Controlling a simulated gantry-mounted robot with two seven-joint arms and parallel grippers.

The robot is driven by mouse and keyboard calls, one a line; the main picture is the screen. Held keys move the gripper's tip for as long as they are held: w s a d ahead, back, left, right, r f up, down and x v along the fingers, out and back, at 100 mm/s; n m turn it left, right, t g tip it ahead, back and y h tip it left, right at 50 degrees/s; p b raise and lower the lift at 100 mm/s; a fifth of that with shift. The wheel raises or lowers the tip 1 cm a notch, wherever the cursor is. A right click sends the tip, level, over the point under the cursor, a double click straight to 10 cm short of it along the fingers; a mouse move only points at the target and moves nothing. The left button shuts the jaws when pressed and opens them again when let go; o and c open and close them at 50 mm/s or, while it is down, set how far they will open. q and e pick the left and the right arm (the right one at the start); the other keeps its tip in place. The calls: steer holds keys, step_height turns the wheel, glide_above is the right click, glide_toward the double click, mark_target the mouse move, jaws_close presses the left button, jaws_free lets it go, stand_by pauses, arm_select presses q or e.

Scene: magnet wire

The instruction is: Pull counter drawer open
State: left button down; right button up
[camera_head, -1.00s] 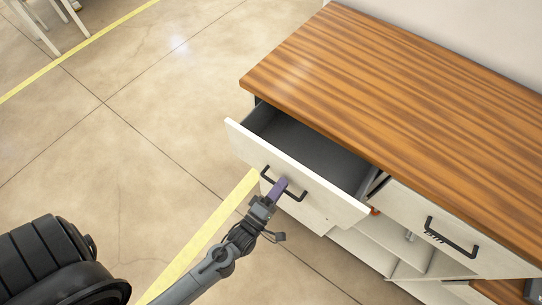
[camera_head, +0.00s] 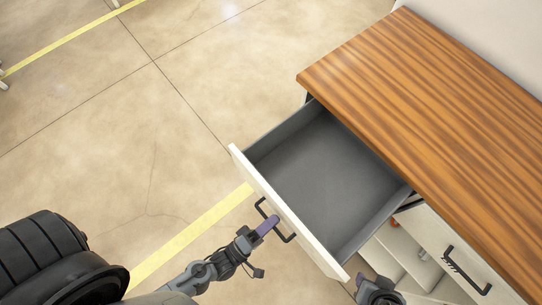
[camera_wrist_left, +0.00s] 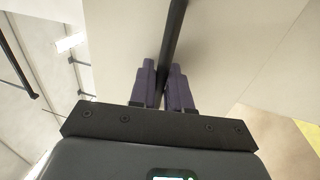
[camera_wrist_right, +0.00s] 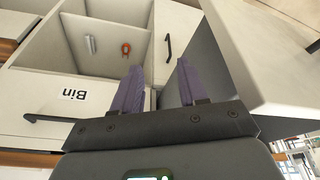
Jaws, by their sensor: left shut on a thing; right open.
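The counter drawer (camera_head: 310,175) stands far out from under the wooden top and its grey inside is empty. Its white front carries a black bar handle (camera_head: 289,238). My left gripper (camera_head: 268,225) is shut on this handle. In the left wrist view the purple fingers (camera_wrist_left: 163,85) close around the dark bar (camera_wrist_left: 172,40). My right gripper (camera_head: 378,288) is at the bottom of the head view, just right of the drawer front's near end. In the right wrist view its purple fingers (camera_wrist_right: 158,88) are apart with nothing between them.
The wooden countertop (camera_head: 430,110) fills the right side. A second drawer with a black handle (camera_head: 464,270) is closed beside the open one. Open shelves (camera_wrist_right: 95,40) hold a small orange-red item (camera_wrist_right: 126,49). The floor (camera_head: 110,150) at left is clear.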

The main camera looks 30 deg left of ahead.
arm_select(q)
steer(key=c, duration=1.3)
jaws_free()
steer(key=b+v, duration=0.1)
steer(key=v, duration=0.9)
steer(key=shift+s+a+f, duration=0.1)
steer(key=shift+s+a, duration=0.05)
steer(key=shift+s, duration=0.2)
